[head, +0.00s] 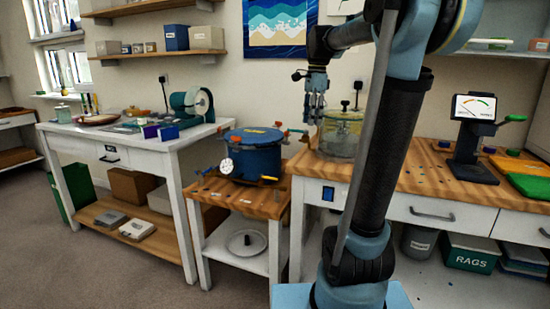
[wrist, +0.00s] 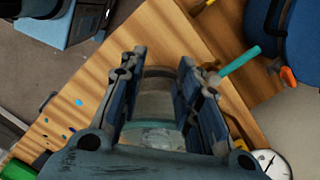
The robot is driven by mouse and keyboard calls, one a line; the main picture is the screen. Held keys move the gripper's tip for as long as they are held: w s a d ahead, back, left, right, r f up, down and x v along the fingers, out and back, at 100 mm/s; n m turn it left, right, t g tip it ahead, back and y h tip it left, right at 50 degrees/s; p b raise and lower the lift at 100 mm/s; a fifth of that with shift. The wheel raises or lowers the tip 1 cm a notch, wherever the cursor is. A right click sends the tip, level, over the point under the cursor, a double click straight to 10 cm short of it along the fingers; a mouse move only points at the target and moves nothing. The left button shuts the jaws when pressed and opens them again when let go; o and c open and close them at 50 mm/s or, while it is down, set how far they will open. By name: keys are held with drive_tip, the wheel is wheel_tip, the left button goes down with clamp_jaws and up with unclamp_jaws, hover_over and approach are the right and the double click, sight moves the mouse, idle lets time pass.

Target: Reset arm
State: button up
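My gripper (head: 315,112) hangs from my arm with its fingers pointing down, above the wooden bench top beside a clear round vessel (head: 340,143). In the wrist view the fingers of my gripper (wrist: 162,70) stand well apart. A clear vessel with a teal band (wrist: 157,126) shows between them. Its lower part is hidden by the gripper body, and I cannot tell whether the fingers touch it. No firm grip shows.
A blue pot (head: 255,158) with clamps and a white gauge (head: 226,166) stands left of my gripper on a lower wooden stand. A black display stand (head: 472,140) and an orange mat (head: 510,165) are on the right bench. Shelves hang on the wall. Floor at front left is clear.

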drive_tip(key=s+d+f+n+t, duration=0.1)
drive_tip(key=s+d+f+n, duration=0.1)
drive_tip(key=s+f+n, duration=0.5)
drive_tip(key=s+d+f+n+t, duration=0.1)
drive_tip(key=s+d+f+n, duration=0.2)
drive_tip(key=s+f+n, duration=0.5)
drive_tip(key=s+f, duration=1.1)
drive_tip(key=f, duration=0.2)
drive_tip(key=shift+d+f+t+h, duration=0.2)
drive_tip(key=shift+d+t+h, duration=0.05)
drive_tip(key=shift+t+h, duration=0.15)
drive_tip(key=shift+w, duration=0.1)
drive_tip(key=shift+w+f, duration=0.2)
drive_tip(key=shift+w, duration=0.25)
